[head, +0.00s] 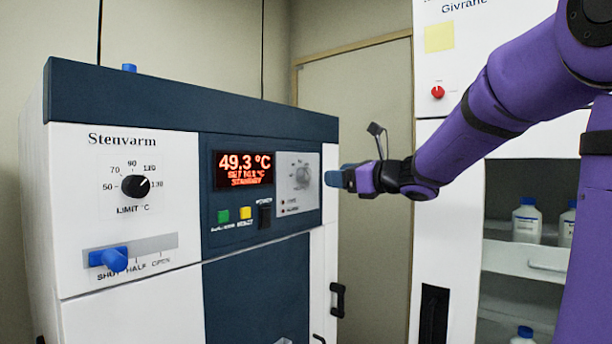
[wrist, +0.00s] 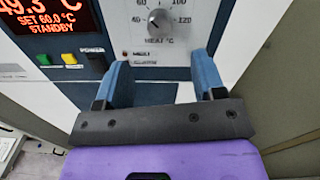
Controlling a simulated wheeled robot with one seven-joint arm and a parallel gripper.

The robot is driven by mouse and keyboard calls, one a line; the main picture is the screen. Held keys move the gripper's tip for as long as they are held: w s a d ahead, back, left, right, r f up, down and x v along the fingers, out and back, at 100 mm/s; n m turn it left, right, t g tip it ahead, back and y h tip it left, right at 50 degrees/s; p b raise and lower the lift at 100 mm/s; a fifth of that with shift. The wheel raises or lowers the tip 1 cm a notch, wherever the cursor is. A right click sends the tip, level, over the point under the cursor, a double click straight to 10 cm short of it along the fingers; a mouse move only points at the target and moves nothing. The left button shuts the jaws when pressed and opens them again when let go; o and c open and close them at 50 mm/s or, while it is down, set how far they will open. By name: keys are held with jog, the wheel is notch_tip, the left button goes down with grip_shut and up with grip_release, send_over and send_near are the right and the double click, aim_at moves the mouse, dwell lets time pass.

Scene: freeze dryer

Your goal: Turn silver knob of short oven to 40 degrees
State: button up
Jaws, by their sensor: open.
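The short oven (head: 90,230) is a white and dark blue cabinet marked Stenvarm. Its silver knob (head: 302,176) sits on a light plate to the right of the display (head: 243,169). In the wrist view the silver knob (wrist: 158,20) has a HEAT °C scale from 40 at lower left to 120 at right; its exact pointer angle is hard to read. The display reads 49.3 °C and STANDBY, with SET 60.0 °C in the wrist view. My gripper (wrist: 162,75) is open and empty, its blue fingers pointing at the panel below the knob, apart from it.
A black LIMIT knob (head: 135,186) and a blue slide handle (head: 112,258) are on the left panel. Green (head: 223,216) and yellow (head: 245,213) buttons and a black power switch (head: 265,214) sit below the display. A tall white cabinet (head: 440,250) with bottles stands at right.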

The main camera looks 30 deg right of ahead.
aim_at(308, 174)
jog(key=x, duration=0.9)
jog(key=c, duration=0.9)
